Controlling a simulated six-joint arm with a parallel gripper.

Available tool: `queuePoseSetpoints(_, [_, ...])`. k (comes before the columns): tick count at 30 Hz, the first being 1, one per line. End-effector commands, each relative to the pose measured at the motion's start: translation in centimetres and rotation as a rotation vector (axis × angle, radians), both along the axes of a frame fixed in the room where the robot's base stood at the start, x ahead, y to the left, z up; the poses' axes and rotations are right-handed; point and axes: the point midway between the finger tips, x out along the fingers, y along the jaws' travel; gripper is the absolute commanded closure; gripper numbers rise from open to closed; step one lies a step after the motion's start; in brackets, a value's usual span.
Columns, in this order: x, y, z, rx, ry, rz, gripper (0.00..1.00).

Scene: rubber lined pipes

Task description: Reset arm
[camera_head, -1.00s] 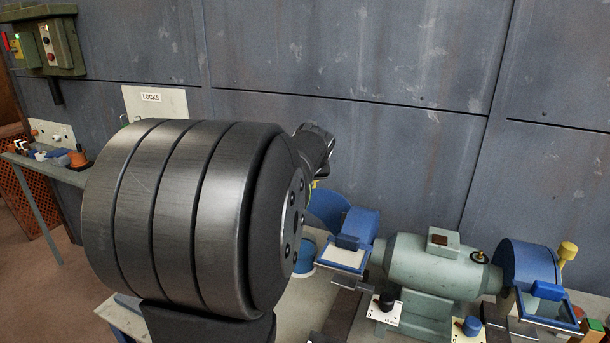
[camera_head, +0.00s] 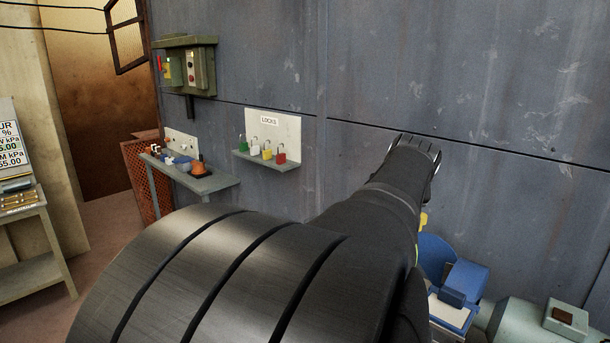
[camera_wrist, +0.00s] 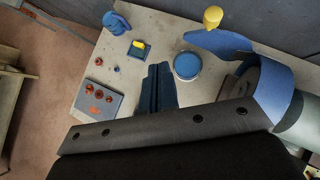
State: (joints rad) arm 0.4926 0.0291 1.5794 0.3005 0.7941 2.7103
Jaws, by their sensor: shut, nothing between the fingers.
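My gripper (camera_wrist: 158,70) shows in the wrist view as two dark blue fingers side by side, shut and empty. It is above the grey bench top (camera_wrist: 60,75), apart from the parts lying there. In the head view my dark arm fills the lower middle and reaches up to the right in front of the wall. I cannot make out the fingers in that view.
A blue round lid (camera_wrist: 187,66), a blue guard (camera_wrist: 220,42) and a plate with red knobs (camera_wrist: 98,98) are on the bench. A lock board (camera_head: 272,135) with several padlocks, a small shelf table (camera_head: 205,182) and a green control box (camera_head: 186,67) line the wall (camera_head: 480,70).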

Motion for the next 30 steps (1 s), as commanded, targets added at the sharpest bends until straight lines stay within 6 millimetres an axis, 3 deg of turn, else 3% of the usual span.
queuePoseSetpoints(5, [0.5,-0.7,-0.9,-0.001,0.001,-0.001,1.0])
queuePoseSetpoints(21, [5.0,-5.9,-7.2,0.002,0.002,-0.001,1.0])
queuePoseSetpoints(30, [6.9,-8.2,-7.1,0.0,0.0,-0.001,1.0])
